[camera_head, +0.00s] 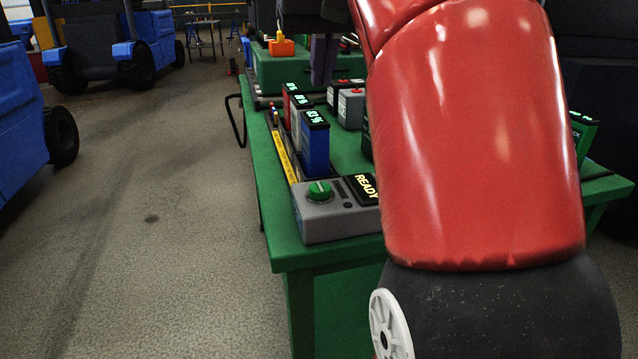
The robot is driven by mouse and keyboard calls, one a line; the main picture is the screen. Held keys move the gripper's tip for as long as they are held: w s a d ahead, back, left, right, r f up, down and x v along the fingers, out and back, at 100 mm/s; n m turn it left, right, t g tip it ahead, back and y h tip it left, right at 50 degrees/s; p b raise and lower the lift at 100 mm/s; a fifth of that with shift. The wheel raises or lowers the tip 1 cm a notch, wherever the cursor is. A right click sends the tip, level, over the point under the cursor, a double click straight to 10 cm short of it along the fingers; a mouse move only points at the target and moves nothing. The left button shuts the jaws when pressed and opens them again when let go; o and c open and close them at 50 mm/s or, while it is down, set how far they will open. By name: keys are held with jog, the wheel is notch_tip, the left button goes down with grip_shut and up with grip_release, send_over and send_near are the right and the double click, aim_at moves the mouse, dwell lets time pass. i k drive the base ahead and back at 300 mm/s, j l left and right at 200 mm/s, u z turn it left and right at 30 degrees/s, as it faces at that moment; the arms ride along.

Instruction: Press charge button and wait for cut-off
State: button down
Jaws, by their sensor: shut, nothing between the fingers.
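A grey charger box (335,222) sits at the near left corner of the green table. A round green button (319,191) is on its top, and a dark display (362,188) beside the button reads "READY". A blue battery (315,145) with a lit percentage readout, seemingly 83%, stands upright just behind the box. My gripper (323,80) appears farther back over the table, pointing down, with its grey fingers together and empty. It is well behind the button and apart from it. My red arm hides the right part of the table.
More batteries with lit readouts, including a red one (287,103), stand in a row behind the blue one. Grey boxes with red buttons (351,108) stand farther back. A yellow strip (284,157) runs along the table's left edge. Blue vehicles (148,38) stand at left; the floor between is clear.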

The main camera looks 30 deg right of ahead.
aim_at(318, 190)
jog(key=k+j+z, duration=0.25)
jog(key=k, duration=0.3)
jog(key=k+z, duration=0.3)
jog(key=k, duration=0.2)
